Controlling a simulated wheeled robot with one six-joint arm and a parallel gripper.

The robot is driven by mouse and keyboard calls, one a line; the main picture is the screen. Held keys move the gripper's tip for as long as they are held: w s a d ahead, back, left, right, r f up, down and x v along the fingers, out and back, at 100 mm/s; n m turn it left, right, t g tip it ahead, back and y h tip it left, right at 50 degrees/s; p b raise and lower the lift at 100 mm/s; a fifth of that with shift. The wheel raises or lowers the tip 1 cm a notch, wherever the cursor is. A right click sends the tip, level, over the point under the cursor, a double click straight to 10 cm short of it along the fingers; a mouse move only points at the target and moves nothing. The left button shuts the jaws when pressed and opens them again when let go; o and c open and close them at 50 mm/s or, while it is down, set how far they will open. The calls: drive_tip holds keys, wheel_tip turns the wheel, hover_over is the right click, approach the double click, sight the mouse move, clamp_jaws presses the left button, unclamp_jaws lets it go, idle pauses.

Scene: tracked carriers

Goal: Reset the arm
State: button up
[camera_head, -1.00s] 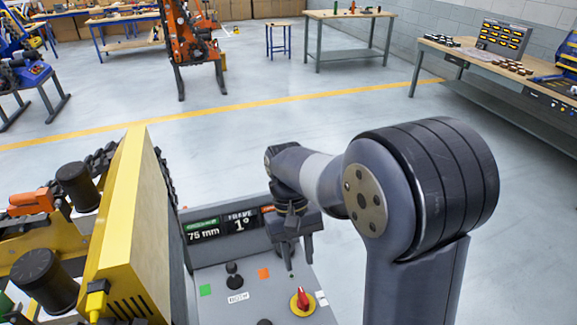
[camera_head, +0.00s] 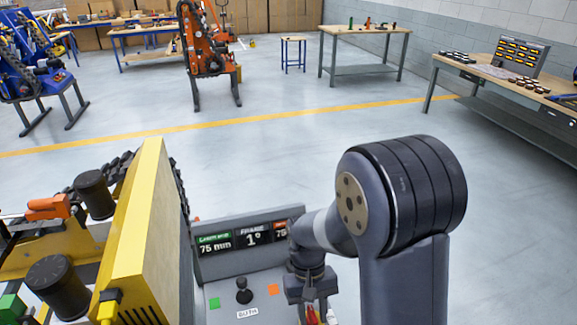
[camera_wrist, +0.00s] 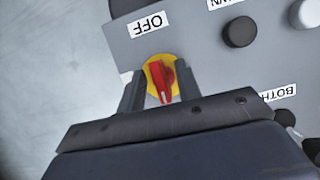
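My gripper (camera_head: 312,312) is low over the right part of a grey control panel (camera_head: 228,312). In the wrist view my gripper (camera_wrist: 159,90) is open, its two dark fingers apart. A red rotary knob (camera_wrist: 160,82) on a yellow round base (camera_wrist: 152,64) shows between the fingers, with a gap on each side. I cannot tell how far the fingertips are above the panel. The knob also shows partly in the head view (camera_head: 312,316), below the fingers. An "OFF" label (camera_wrist: 148,24) is beside the knob.
A black joystick (camera_head: 244,291) and a display (camera_head: 243,239) reading 75 mm and 1° are on the panel. A yellow machine body (camera_head: 135,235) stands close on the left. Beyond are open floor, a yellow line, an orange carrier (camera_head: 208,52) and workbenches (camera_head: 370,31).

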idle(0.3)
drive_tip(key=b+v, duration=0.1)
drive_tip(key=v, duration=1)
drive_tip(key=p+x, duration=0.1)
drive_tip(key=x, duration=1)
drive_tip(key=shift+s+f, duration=0.1)
drive_tip(key=shift+m, duration=0.6)
drive_tip(key=m+y, duration=0.1)
drive_tip(key=m, duration=0.1)
drive_tip(key=shift+d+m, duration=0.1)
drive_tip(key=shift+m, duration=0.2)
drive_tip(key=m+y, duration=0.2)
drive_tip(key=m, duration=0.3)
